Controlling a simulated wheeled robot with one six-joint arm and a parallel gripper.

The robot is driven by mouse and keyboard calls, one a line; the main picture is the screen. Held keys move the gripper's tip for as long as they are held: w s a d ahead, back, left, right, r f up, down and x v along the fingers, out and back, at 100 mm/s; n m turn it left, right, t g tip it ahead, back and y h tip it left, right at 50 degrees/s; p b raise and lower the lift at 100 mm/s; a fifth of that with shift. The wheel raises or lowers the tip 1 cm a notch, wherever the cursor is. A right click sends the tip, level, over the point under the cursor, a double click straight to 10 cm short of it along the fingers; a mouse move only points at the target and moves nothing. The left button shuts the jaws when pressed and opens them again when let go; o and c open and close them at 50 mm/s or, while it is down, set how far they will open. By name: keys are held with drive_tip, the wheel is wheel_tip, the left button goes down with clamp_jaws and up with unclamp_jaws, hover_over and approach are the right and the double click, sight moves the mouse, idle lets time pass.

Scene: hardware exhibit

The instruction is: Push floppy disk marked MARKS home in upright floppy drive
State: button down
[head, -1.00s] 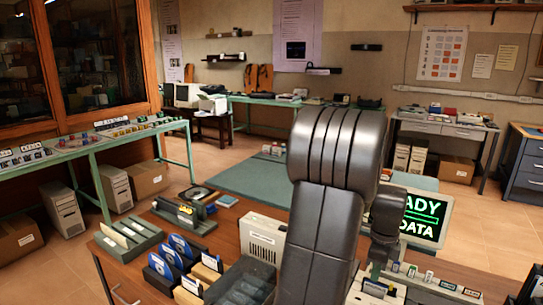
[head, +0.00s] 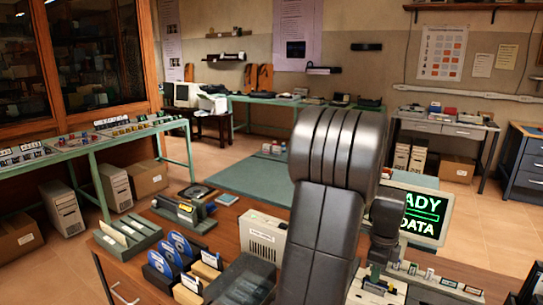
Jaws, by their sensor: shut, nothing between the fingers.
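My gripper (head: 375,278) points down at the lower right, small and partly behind my own arm. Its fingers look shut, with no disk visible between them. It is just above or at a pale beige unit (head: 362,297) on the wooden bench. I cannot tell whether this unit is the upright floppy drive, or whether the fingers touch it. A beige box with a slotted front (head: 262,237) stands left of my arm. No disk label reading MARKS can be made out; the disk and the drive slot are hidden or too small to tell.
A monitor (head: 424,213) with green text, partly covered, stands behind my gripper. A row of small labelled items (head: 430,277) lies to its right. Blue discs in a rack (head: 160,262) and a grey-green tray (head: 140,232) of cards stand at left.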

drive_tip(key=shift+f, duration=0.35)
drive_tip(key=shift+r, duration=0.15)
wheel_tip(320, 180, up, 7)
drive_tip(key=p, duration=0.5)
drive_tip(key=shift+p, duration=0.3)
drive_tip(key=c, duration=2.2)
unclamp_jaws()
